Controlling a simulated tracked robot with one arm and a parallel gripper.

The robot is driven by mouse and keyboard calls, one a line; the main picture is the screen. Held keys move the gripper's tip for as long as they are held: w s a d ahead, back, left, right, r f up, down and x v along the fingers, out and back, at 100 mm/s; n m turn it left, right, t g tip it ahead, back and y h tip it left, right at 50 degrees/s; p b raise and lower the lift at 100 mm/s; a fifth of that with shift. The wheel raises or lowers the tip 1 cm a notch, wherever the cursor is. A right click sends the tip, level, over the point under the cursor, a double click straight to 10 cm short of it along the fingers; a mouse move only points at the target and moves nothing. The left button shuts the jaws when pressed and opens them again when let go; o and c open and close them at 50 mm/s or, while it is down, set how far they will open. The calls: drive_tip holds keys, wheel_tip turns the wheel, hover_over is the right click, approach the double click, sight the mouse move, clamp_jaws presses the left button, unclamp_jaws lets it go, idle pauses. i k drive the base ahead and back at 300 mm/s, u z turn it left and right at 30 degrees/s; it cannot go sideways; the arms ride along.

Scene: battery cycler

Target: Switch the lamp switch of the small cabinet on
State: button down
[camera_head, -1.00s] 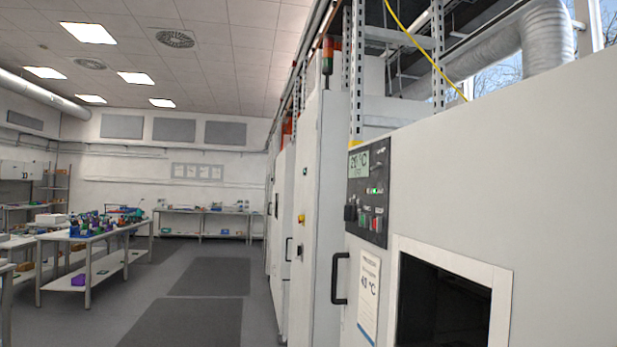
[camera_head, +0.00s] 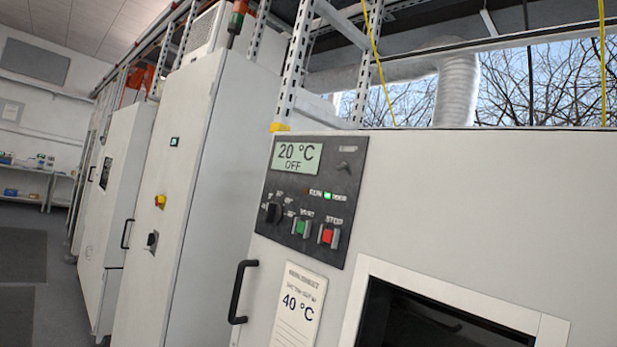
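The small cabinet (camera_head: 450,210) fills the right of the view, tilted in the picture. Its dark control panel (camera_head: 262,236) is at its upper left. A small toggle switch (camera_head: 344,167) sits at the panel's upper right under a blurred label that seems to read LAMP; its position is too small to tell. The display (camera_head: 297,157) reads 20 °C OFF. A green light (camera_head: 327,196) glows below it. The panel also has a black rotary knob (camera_head: 272,212), a green button (camera_head: 302,227) and a red STOP button (camera_head: 328,235). My gripper is not in view.
A black door handle (camera_head: 239,292) and a paper label (camera_head: 298,305) reading 40 °C are below the panel. A dark window (camera_head: 430,325) is at lower right. A tall grey cabinet (camera_head: 195,180) stands to the left. Floor is free at far left.

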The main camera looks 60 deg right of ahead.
sight(343, 165)
drive_tip(key=z, duration=0.45)
drive_tip(key=i, duration=0.9)
drive_tip(key=z, duration=0.8)
